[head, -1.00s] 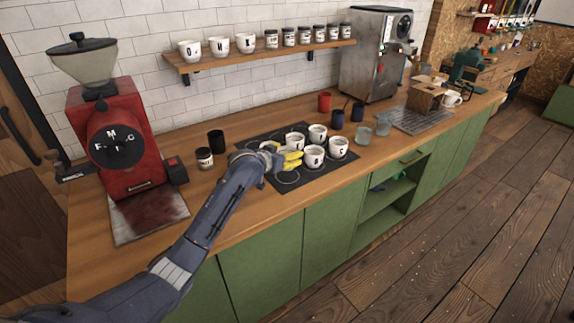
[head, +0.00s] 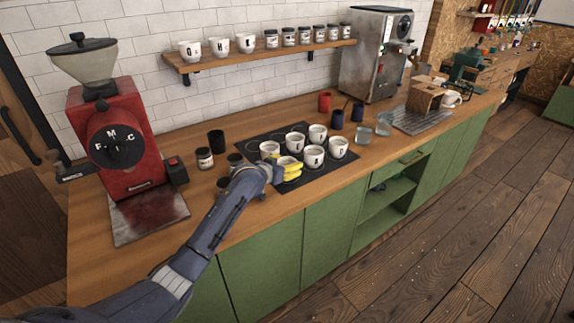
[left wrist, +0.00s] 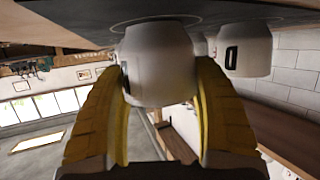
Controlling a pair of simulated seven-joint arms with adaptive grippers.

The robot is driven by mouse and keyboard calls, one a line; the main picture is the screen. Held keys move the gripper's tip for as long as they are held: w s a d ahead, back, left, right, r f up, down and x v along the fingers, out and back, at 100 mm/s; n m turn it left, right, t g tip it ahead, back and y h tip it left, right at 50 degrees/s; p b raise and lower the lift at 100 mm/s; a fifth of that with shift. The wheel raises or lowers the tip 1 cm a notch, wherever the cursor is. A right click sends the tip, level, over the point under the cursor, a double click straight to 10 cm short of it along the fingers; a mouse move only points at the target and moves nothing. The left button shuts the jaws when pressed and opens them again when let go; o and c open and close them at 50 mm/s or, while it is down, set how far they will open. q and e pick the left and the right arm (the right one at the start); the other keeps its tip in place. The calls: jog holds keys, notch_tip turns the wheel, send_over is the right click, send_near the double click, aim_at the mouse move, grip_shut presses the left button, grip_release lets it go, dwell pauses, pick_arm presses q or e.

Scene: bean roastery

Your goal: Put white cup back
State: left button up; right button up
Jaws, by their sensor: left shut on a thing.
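A white cup (head: 289,162) is between the yellow fingers of my left gripper (head: 287,173), at the front left part of the dark mat (head: 318,173). In the left wrist view the picture is turned over: the white cup (left wrist: 158,62) sits between both fingers (left wrist: 160,110), which are shut on it. Its base is at or very near the mat, by a printed circle; I cannot tell if it touches. Several other white lettered cups, such as one behind (head: 269,149) and one to the right (head: 313,156), stand upright on the mat. My right gripper is not in view.
A red grinder (head: 112,140) stands at the left. Dark jars (head: 235,161) stand left of the mat near my arm. A wall shelf (head: 262,55) holds more cups and jars.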

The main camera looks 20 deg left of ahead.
pick_arm(q)
jog(key=shift+f, duration=0.15)
jog(key=shift+s+f, duration=0.25)
jog(key=shift+f, duration=0.3)
jog(key=o, duration=1.5)
jog(key=shift+d+f, duration=0.1)
jog(key=shift+f, duration=0.05)
jog(key=shift+w+r, duration=0.1)
jog(key=shift+r, duration=0.4)
jog(key=v, duration=1.2)
jog(key=shift+w+r, duration=0.1)
jog(key=shift+r, duration=0.3)
